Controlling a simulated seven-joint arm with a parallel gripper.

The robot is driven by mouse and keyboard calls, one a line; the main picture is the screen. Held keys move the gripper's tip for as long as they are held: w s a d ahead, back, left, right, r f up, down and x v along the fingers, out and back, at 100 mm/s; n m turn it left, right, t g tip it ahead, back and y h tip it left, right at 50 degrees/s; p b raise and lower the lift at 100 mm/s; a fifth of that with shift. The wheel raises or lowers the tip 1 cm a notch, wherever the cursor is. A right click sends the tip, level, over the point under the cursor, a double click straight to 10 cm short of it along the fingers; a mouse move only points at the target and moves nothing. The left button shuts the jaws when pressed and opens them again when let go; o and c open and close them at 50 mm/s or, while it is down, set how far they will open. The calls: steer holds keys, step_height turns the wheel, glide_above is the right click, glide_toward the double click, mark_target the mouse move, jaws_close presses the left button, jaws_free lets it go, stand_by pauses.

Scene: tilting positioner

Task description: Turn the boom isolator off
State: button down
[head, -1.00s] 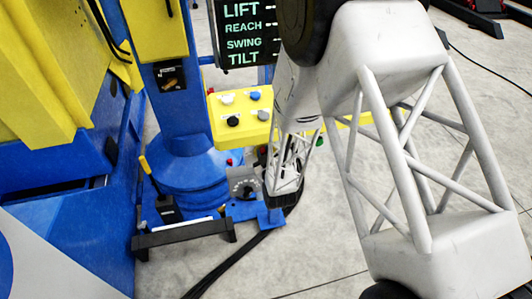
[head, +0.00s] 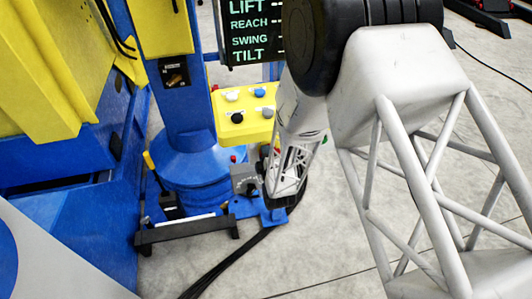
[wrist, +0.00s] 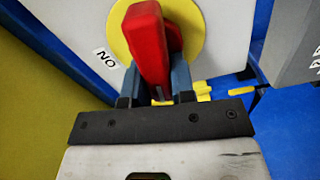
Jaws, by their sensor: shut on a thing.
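The isolator's red handle (wrist: 149,45) stands out from a round yellow disc (wrist: 188,28) on a pale panel in the wrist view. It points nearly up the picture, leaning slightly left. A white label (wrist: 106,58) lettered ON, seen upside down, sits left of the disc. My gripper (wrist: 155,88) is shut on the handle, with one blue-grey finger on each side of its lower part. In the head view my arm's lattice end reaches down beside the blue column, and I cannot make out the handle or the fingertips there.
A grey box with a dial (head: 245,179) is close on the left. The blue column (head: 190,130) stands behind. Black cables (head: 235,258) run over the floor.

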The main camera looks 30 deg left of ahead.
steer(key=shift+f+n, duration=0.2)
steer(key=shift+n, duration=0.9)
steer(key=c, duration=1)
jaws_free()
steer(key=shift+o, duration=0.2)
steer(key=v, duration=0.7)
steer(key=shift+s+d, duration=0.3)
